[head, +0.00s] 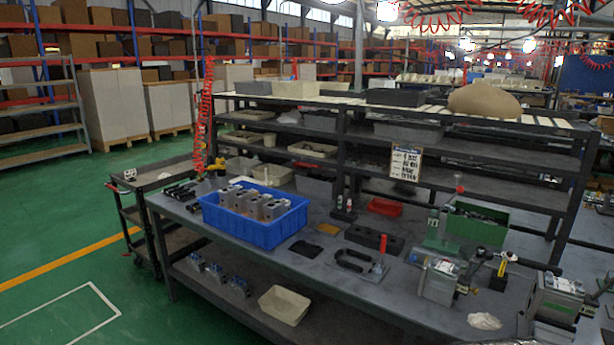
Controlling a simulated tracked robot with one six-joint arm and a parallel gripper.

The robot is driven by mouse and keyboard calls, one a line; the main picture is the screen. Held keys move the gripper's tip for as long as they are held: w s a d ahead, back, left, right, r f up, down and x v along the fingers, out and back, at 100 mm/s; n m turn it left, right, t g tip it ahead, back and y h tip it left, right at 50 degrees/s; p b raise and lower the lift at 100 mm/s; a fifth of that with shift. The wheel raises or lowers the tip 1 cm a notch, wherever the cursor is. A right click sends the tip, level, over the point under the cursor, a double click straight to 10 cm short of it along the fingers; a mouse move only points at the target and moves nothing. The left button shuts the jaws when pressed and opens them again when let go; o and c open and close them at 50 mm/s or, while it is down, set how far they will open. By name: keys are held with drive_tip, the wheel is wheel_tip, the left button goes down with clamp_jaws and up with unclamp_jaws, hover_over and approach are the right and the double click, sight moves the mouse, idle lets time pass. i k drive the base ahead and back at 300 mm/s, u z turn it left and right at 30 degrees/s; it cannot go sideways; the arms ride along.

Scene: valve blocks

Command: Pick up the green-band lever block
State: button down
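Two grey metal blocks stand on the right part of the workbench. The nearer block (557,301) is at the far right and seems to show a greenish stripe low on its side. The other block (439,281) stands left of it, with a dark lever (474,267) at its right side. Several smaller metal blocks with blue parts (215,271) lie on the lower shelf, also too small to make out bands. My gripper is not in view.
A blue crate (253,228) with several metal blocks stands on the workbench (310,268). A dark rack (455,170) rises behind. Green floor (60,240) at left is clear.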

sight(560, 303)
drive_tip(key=z, duration=1.4)
drive_tip(key=k, duration=0.6)
drive_tip(key=u, duration=0.25)
drive_tip(key=i, duration=0.55)
drive_tip(key=u, duration=0.75)
drive_tip(key=i, duration=0.5)
drive_tip(key=u, duration=0.2)
